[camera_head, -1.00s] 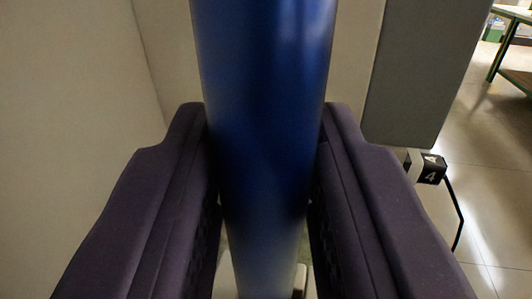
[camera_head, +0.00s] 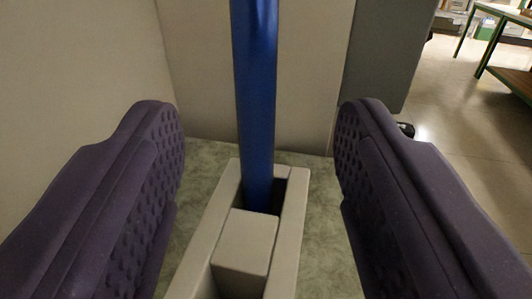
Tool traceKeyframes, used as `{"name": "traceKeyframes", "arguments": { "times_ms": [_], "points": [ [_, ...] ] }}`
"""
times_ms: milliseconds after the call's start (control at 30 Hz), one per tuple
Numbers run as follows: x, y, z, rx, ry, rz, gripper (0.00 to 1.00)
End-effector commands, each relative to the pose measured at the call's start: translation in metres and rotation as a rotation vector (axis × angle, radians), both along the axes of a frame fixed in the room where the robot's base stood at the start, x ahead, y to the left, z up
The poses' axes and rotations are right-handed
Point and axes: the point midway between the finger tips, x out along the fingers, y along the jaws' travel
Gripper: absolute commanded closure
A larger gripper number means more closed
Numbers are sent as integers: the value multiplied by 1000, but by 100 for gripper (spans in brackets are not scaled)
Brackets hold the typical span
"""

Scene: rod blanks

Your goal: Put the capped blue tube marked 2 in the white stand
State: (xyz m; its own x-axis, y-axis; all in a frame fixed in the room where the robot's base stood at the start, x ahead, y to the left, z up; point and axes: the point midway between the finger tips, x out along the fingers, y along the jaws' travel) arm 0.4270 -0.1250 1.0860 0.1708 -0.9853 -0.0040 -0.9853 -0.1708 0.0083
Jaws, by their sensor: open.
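A blue tube (camera_head: 257,100) stands nearly upright in the white stand (camera_head: 292,225), its lower end inside the stand's far slot. Its top is out of the picture, and no cap or number shows. The stand is a pale, off-white holder with raised side walls and a block in front of the tube. My gripper (camera_head: 260,135) is open, with its dark purple padded fingers wide apart on either side of the tube. Neither finger touches the tube. The tube stands beyond the fingertips or between them; the exact depth is hard to tell.
The stand rests on a mottled green-grey surface (camera_head: 205,165). Pale panels (camera_head: 300,80) rise behind and to the left, with a grey panel (camera_head: 385,60) at right. A green-legged table (camera_head: 490,45) stands farther off over a tiled floor.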

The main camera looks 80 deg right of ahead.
Motion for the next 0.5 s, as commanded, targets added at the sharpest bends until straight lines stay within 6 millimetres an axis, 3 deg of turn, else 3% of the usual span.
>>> {"name": "traceKeyframes", "arguments": {
  "times_ms": [200, 500],
  "points": [
    [-4, 28, 2, -2, -4, 0, 44],
    [-5, 32, 2, -3, -8, -2, 44]
  ]
}}
